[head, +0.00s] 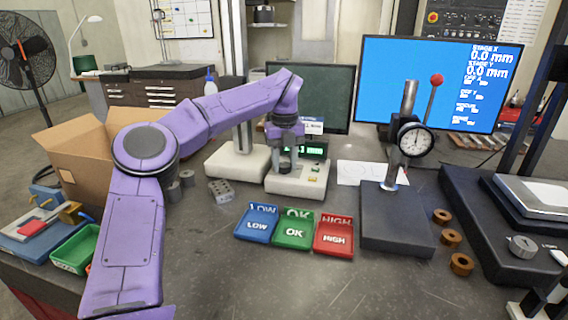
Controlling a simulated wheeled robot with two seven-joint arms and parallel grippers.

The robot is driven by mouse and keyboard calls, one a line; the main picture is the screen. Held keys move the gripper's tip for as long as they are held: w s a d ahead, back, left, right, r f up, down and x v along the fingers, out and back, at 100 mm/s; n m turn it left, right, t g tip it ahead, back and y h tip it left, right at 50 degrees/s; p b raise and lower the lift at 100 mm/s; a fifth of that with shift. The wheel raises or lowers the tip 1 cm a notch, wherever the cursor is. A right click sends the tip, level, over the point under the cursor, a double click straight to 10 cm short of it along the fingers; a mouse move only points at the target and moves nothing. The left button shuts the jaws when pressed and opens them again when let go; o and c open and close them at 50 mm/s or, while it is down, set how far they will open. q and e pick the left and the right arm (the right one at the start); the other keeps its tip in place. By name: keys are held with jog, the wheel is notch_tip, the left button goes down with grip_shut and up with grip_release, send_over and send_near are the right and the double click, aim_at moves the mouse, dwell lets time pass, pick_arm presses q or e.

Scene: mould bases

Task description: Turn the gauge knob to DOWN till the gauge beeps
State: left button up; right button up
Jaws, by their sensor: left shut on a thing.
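The gauge is a cream-coloured bench unit (297,183) with a small green-lit display (316,150), partly hidden by my left wrist; the end of its reading shows as "mm". My left gripper (286,147) reaches down over the gauge from the back left and is shut on the gauge knob. The knob itself is mostly hidden by the gripper, so its angle and any UP or DOWN mark cannot be read. A dark round part (285,168) shows just below the gripper. My right gripper is not in view.
Blue LOW (256,238), green OK (294,244) and red HIGH (333,252) trays lie in front of the gauge. A dial indicator (413,139) stands on a dark plate (395,230) to the right, beside brown rings (451,238). A cardboard box (78,150) is at left.

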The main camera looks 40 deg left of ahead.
aim_at(284, 164)
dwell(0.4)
pick_arm(q)
jog(key=o, duration=1.1)
jog(key=shift+c, duration=0.2)
notch_tip(284, 164, up, 11)
jog(key=p, duration=0.2)
jog(key=shift+f, duration=0.2)
jog(key=shift+s, duration=0.15)
